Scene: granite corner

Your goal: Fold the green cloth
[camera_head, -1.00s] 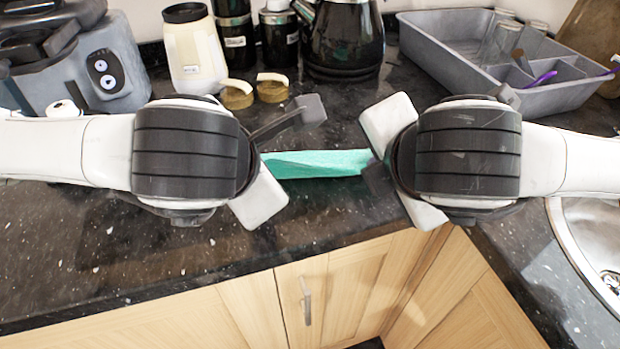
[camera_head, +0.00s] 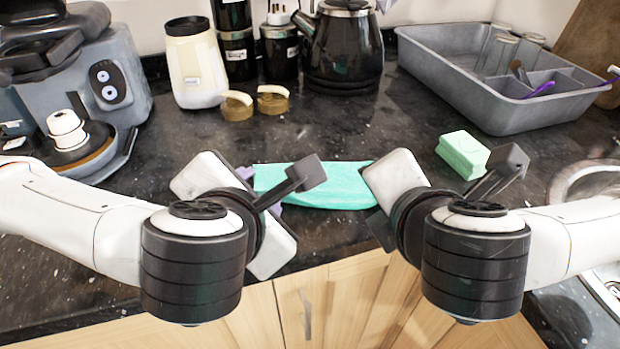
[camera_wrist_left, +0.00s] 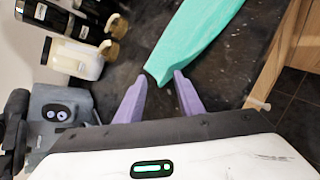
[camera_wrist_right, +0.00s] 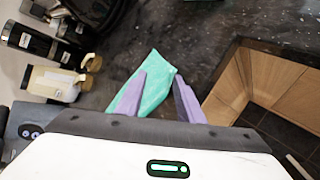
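The green cloth (camera_head: 325,185) lies as a long, narrow strip on the dark counter, between my two grippers in the head view. My left gripper (camera_head: 262,190) is at its left end; in the left wrist view the purple fingers (camera_wrist_left: 160,97) are apart, with the cloth's tip (camera_wrist_left: 190,40) just beyond and between them. My right gripper is near the cloth's right end, its fingers mostly hidden in the head view. In the right wrist view its fingers (camera_wrist_right: 158,95) are apart, with the cloth (camera_wrist_right: 150,85) showing between them. I cannot tell whether either gripper touches it.
A green sponge block (camera_head: 463,154) lies to the right. A grey tray (camera_head: 470,85) with glasses stands at the back right. A kettle (camera_head: 343,50), a cream jar (camera_head: 195,65) and a coffee machine (camera_head: 85,60) stand behind. The counter's front edge is close to the cloth.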

